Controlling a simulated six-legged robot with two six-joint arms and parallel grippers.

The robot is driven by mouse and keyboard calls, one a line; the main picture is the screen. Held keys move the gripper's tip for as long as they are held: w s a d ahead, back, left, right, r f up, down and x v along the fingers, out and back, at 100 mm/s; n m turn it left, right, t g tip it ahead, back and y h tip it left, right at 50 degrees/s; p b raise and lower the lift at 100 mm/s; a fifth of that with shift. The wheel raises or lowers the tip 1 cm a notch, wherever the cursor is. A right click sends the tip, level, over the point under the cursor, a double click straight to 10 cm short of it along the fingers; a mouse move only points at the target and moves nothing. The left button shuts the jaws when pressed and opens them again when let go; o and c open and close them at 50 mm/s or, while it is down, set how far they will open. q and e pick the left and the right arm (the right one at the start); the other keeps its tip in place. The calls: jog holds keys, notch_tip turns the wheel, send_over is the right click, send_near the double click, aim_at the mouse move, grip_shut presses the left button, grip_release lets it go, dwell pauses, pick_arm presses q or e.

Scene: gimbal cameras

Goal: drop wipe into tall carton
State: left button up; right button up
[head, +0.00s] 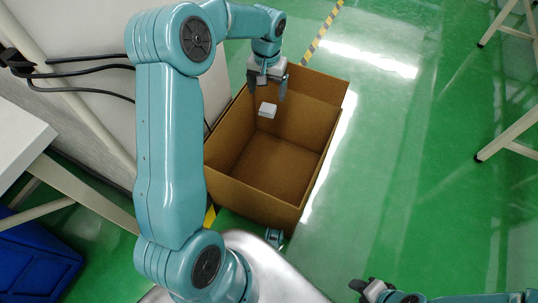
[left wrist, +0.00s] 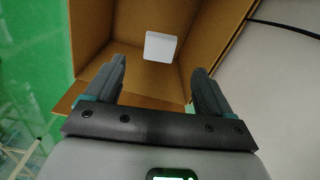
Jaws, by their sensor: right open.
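The wipe (head: 268,110) is a small white block. It shows below the fingertips of my left gripper (head: 267,94), apart from them and within the outline of the carton. The tall carton (head: 252,207) is brown, open-topped and stands on the floor. My left gripper is over its far part, pointing down, with its fingers spread and nothing between them. In the left wrist view the wipe (left wrist: 160,46) shows beyond the open fingers (left wrist: 159,66), against the carton's inside (left wrist: 100,30). I cannot tell whether it touches the carton. My right gripper (head: 369,287) is open at the lower right, away from the carton.
A white table (head: 22,140) and a blue bin (head: 35,262) are at the left. Black cables (head: 85,90) run along the pale surface beside the carton. The green floor (head: 420,150) to the right is largely clear, with pale table legs (head: 508,137) at the far right.

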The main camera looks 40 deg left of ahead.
pick_arm(q)
notch_tip(320, 180, up, 16)
jog(key=p, duration=0.5)
jog(key=shift+r+p, duration=0.2)
jog(key=shift+p, duration=0.1)
dwell(0.3)
